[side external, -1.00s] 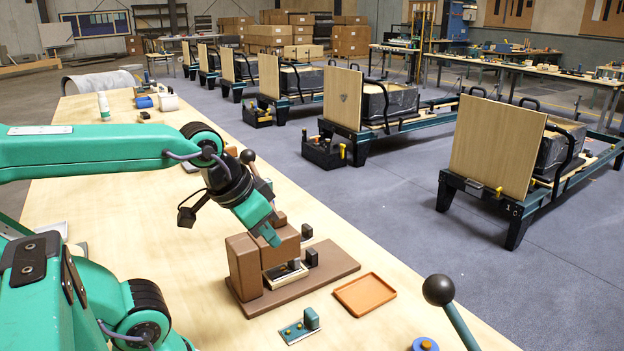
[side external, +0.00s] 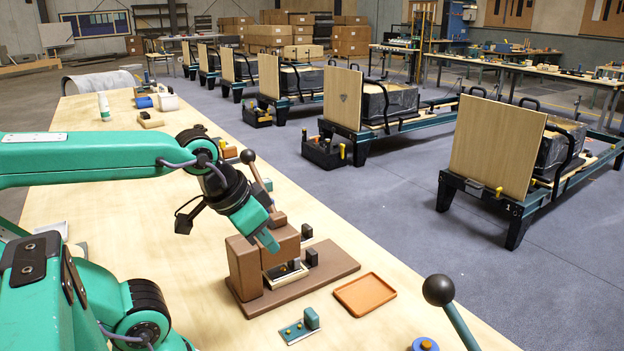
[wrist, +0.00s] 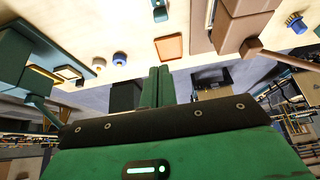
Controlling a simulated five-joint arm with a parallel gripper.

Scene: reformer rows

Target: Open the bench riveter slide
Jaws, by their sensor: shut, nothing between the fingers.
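The bench riveter (side external: 244,267) is a brown block on a brown base plate. Its lever (side external: 257,175) rises behind my gripper to a dark ball. A pale-framed slide (side external: 285,277) with a dark inside shows low at the front of the block. I cannot tell how far out it stands. My gripper (side external: 268,242) is shut and empty, tilted downward, its tips in front of the block's upper part in the side view; contact is unclear. In the wrist view the closed green fingers (wrist: 157,86) point toward the tabletop, left of the brown riveter (wrist: 222,22).
An orange tray (side external: 366,294) lies right of the riveter, with a small teal fixture (side external: 299,327) in front. A black-knobbed lever (side external: 440,291) and a blue round part (side external: 425,344) stand at the near edge. The bench's left middle is mostly bare.

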